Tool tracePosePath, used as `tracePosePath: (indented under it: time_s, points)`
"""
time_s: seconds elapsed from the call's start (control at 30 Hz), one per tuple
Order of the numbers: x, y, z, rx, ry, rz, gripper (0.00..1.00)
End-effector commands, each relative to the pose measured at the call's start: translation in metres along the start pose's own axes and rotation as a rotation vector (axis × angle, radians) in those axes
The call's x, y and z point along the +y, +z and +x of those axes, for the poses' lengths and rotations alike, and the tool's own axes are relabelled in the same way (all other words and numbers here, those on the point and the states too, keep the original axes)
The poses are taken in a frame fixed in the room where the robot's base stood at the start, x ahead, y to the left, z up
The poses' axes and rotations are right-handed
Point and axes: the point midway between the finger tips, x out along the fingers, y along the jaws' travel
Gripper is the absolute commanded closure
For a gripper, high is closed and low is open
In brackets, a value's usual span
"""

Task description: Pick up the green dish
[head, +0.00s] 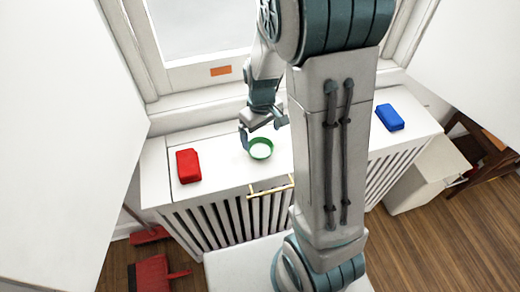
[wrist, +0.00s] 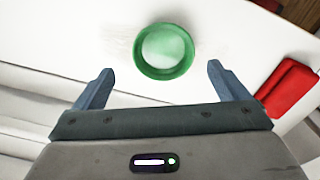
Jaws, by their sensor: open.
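The green dish (head: 261,149) is a small round bowl with a pale inside. It sits on the white top of the slatted cover (head: 220,182) below the window. In the wrist view the green dish (wrist: 163,51) lies just beyond the fingertips, roughly centred between them. My gripper (head: 262,133) is open and empty above the cover, close to the dish. In the wrist view my gripper (wrist: 160,72) shows its two fingers spread wide, with nothing between them.
A red block (head: 188,166) lies left of the dish; it also shows at right in the wrist view (wrist: 290,88). A blue block (head: 389,117) lies farther right. An orange piece (head: 221,71) is on the window frame. White panels flank both sides.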

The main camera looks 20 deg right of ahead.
Motion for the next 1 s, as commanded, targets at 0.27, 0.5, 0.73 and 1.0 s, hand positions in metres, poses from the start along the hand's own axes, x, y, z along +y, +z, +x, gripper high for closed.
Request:
tracePosePath:
  time_s: [0.27,0.5,0.73,1.0]
  points:
    - [-0.003,0.002,0.027,-0.006,-0.001,0.001,0.06]
    - [-0.004,0.001,0.055,-0.002,0.000,0.002,0.06]
    - [-0.003,0.001,0.057,0.000,0.000,0.001,0.06]
    - [-0.003,0.001,0.057,0.000,0.000,0.001,0.52]
